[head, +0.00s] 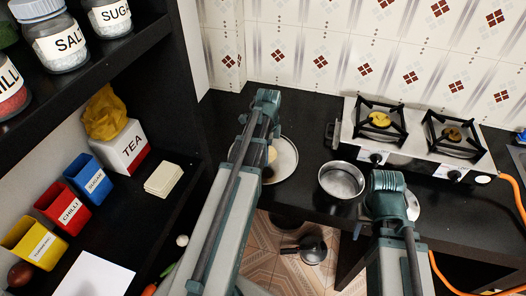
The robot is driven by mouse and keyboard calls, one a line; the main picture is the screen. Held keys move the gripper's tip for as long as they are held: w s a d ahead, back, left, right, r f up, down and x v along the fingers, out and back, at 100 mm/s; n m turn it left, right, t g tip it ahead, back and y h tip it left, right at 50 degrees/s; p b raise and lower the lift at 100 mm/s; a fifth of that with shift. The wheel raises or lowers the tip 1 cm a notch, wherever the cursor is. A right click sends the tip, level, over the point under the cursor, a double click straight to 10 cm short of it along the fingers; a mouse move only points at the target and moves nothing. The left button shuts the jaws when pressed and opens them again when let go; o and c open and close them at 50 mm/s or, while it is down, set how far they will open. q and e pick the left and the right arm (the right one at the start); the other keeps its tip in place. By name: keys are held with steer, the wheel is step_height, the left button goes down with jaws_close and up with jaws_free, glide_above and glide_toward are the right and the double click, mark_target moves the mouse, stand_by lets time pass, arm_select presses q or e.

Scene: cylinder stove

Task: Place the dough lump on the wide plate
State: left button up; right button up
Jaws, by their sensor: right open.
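The wide plate (291,160) is a pale round plate on the dark counter, partly hidden behind my left arm. A small pale tan lump, which looks like the dough lump (271,154), shows within the plate's outline at the arm's edge; its left part is hidden. A small dark shape lies just below it, and I cannot tell what it is. My left gripper's fingers cannot be made out behind its arm. My right gripper (358,229) shows only as a small teal part beside its arm, below the steel pot and away from the plate. It is open, with nothing seen in it.
A steel pot (341,181) stands right of the plate. A two-burner stove (414,137) stands at the back right. A pale disc (412,204) is partly behind my right arm. A dark pan (312,249) is on the floor. Shelves with jars and labelled boxes line the left.

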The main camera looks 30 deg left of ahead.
arm_select(q)
steer(key=shift+w+a+f, duration=0.1)
steer(key=shift+w+a, duration=0.55)
steer(key=shift+a, duration=0.15)
steer(key=shift+w+a+f, duration=0.15)
steer(key=shift+w+a, duration=0.65)
steer(key=shift+a, duration=0.05)
step_height(320, 180, down, 3)
steer(key=b, duration=0.3)
steer(key=shift+s, duration=0.1)
steer(key=shift+f+b, duration=0.25)
steer(key=shift+b, duration=0.15)
steer(key=shift+f, duration=0.15)
steer(key=o, duration=1.3)
steer(key=shift+c, duration=0.2)
